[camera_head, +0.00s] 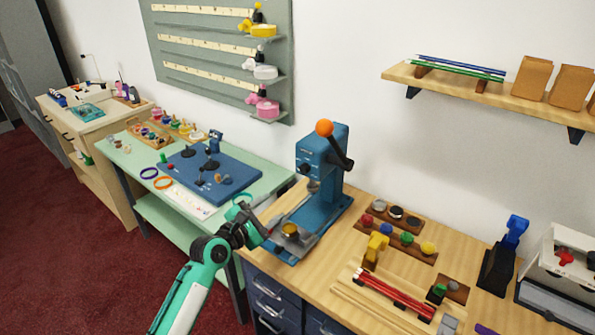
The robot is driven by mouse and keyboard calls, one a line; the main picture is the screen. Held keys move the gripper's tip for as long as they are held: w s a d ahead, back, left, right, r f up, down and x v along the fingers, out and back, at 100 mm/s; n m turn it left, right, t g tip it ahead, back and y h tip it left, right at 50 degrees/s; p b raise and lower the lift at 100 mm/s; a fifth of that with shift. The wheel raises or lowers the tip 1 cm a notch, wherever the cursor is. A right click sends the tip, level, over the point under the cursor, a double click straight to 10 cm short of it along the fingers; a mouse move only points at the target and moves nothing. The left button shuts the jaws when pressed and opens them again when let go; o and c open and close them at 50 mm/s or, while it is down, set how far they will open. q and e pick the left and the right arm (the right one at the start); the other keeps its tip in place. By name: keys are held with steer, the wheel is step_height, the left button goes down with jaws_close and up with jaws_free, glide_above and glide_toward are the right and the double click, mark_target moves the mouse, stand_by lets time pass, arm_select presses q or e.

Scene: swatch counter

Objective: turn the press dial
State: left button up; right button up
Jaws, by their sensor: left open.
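The blue press (322,180) stands at the left end of the wooden counter. It has a black lever with an orange ball knob on top. A small dark dial (305,168) shows on the front of its head. A round brass-coloured piece (291,230) sits on the press base. My left gripper (264,222) is open, in front and to the left of the press base, below the dial and apart from it. Its fingers are small and partly hidden by the wrist. My right gripper is out of view.
The wooden counter (340,240) holds a rack of coloured knobs (402,234), red rods (395,294), a blue stand (502,258) and a white machine (560,265). A green table (262,185) with a blue board (200,172) stands left. A shelf (490,92) hangs above.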

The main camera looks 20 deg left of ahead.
mark_target(301, 171)
arm_select(q)
steer(key=shift+n+t, duration=0.4)
steer(key=shift+n, duration=0.3)
steer(key=w+d+r, duration=0.1)
steer(key=w, duration=0.3)
steer(key=w+d+r+p, duration=0.1)
steer(key=w, duration=0.3)
steer(key=w+d+r+p, duration=0.1)
steer(key=w, duration=0.3)
steer(key=shift+w+d+r, duration=0.15)
steer(key=shift+w+d, duration=0.1)
steer(key=shift+d, duration=0.05)
steer(key=shift+w+d+p, duration=0.15)
steer(key=shift+w+p, duration=0.15)
steer(key=shift+w, duration=0.15)
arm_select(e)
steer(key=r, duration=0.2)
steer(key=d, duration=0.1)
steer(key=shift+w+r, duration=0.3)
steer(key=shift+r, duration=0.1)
arm_select(q)
steer(key=shift+c, duration=0.2)
steer(key=c, duration=1)
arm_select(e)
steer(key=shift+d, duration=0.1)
